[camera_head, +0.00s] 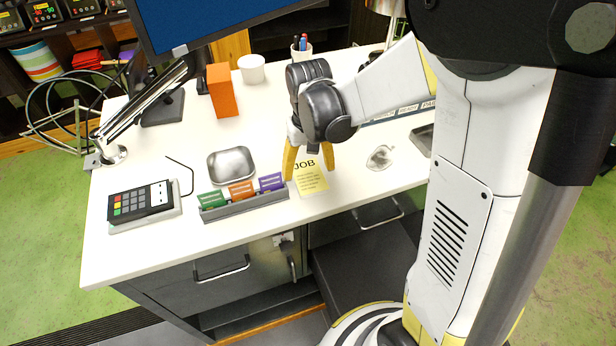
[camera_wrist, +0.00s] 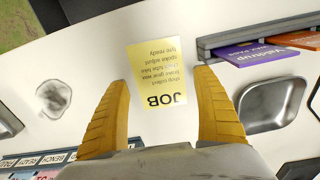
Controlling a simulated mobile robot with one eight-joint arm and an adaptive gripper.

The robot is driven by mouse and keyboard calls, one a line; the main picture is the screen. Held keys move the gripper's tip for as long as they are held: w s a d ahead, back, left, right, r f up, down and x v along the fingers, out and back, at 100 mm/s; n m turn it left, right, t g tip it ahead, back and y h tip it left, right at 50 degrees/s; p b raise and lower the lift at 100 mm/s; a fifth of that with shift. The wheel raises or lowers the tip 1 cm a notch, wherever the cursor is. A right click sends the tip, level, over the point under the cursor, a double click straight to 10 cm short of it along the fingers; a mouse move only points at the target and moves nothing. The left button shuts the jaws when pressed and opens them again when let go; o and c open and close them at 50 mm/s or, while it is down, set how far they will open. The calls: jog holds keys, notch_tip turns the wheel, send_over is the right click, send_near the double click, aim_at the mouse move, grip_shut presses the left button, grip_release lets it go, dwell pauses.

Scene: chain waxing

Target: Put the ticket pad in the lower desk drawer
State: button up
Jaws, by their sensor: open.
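The yellow ticket pad headed JOB (camera_head: 313,181) lies flat on the white desk near its front edge, just right of the card holder. My gripper (camera_head: 309,171) is above it, pointing down, with its yellow fingers apart and nothing between them. In the wrist view the ticket pad (camera_wrist: 158,62) lies below and between the spread fingers (camera_wrist: 163,78). A drawer front with a bar handle (camera_head: 221,270) is under the desk's left part, and another handle (camera_head: 380,217) is under the right part. I cannot tell which is the lower drawer or whether it is open.
A grey holder with coloured cards (camera_head: 245,207) and a metal dish (camera_head: 231,164) are left of the pad. A small clear item (camera_head: 380,157) lies to the right. A keypad terminal (camera_head: 142,203) stands at front left. An orange box (camera_head: 221,90) and white cup (camera_head: 251,69) stand behind.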

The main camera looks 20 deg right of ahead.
aim_at(309, 178)
notch_tip(309, 178, down, 3)
jog(key=shift+r, duration=0.15)
jog(key=c, duration=1.1)
jog(key=shift+r, duration=0.15)
